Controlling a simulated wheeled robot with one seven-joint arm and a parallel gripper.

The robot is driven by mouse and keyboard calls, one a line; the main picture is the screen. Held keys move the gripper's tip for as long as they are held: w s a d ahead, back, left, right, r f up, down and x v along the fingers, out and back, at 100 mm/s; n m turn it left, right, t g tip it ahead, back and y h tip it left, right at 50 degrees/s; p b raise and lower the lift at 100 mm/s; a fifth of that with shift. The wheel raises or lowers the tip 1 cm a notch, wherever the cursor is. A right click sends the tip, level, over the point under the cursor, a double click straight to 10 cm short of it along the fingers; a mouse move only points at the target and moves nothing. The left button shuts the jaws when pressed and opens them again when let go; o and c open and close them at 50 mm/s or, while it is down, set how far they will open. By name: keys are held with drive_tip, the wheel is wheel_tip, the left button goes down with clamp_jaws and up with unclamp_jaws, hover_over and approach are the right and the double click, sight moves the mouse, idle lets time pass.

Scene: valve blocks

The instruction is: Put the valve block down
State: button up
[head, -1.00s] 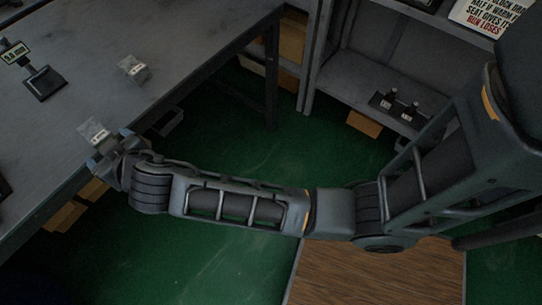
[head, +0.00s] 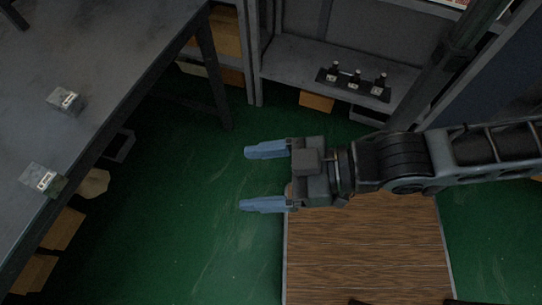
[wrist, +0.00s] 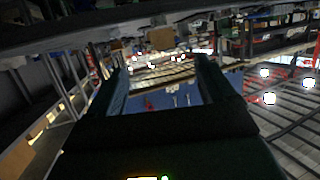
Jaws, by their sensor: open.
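Two small grey valve blocks with white labels rest on the dark grey workbench at the left of the head view. One valve block (head: 44,180) lies at the bench's front edge, and the other valve block (head: 66,100) lies farther back. My gripper (head: 265,177) is open and empty, its blue fingers spread and pointing left. It hangs over the floor well to the right of the bench, touching neither block. The wrist view shows the open fingers (wrist: 160,85) with nothing between them. No valve block can be made out there.
The workbench (head: 110,60) fills the left side, with boxes below it. A grey shelf (head: 300,60) stands at the back, bearing a dark tray (head: 352,85) with several small black-topped items. Green floor (head: 190,210) is clear between bench and gripper. A wood-grained board (head: 365,250) lies below my arm.

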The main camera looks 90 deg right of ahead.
drive_tip(key=s+r, duration=0.2)
drive_tip(key=r, duration=0.1)
drive_tip(key=shift+s+d, duration=0.15)
drive_tip(key=shift+d, duration=0.2)
drive_tip(key=o, duration=0.3)
drive_tip(key=shift+s+r, duration=0.15)
drive_tip(key=shift+r, duration=0.1)
drive_tip(key=w+a+f+m+g+y, duration=0.1)
drive_tip(key=w+a+f, duration=0.7)
drive_tip(key=w+f, duration=0.45)
drive_tip(key=w+a+n+g+y, duration=0.2)
drive_tip(key=w+a+n+y, duration=0.15)
drive_tip(key=w, duration=0.75)
drive_tip(key=w+a+n+g+y, duration=0.15)
drive_tip(key=w+a, duration=0.35)
drive_tip(key=w, duration=0.6)
wheel_tip(320, 180, up, 7)
drive_tip(key=n+g+h, duration=0.2)
drive_tip(key=n+g, duration=0.7)
drive_tip(key=n, duration=0.1)
hover_over(38, 175)
drive_tip(key=s+d, duration=0.1)
drive_tip(key=d, duration=0.2)
drive_tip(key=shift+w+a+p+x, duration=0.15)
drive_tip(key=shift+p+x, duration=0.25)
drive_tip(key=shift+x, duration=1.5)
drive_tip(key=shift+w+a+p+x, duration=0.15)
drive_tip(key=shift+p+x, duration=0.2)
drive_tip(key=shift+x, duration=1.5)
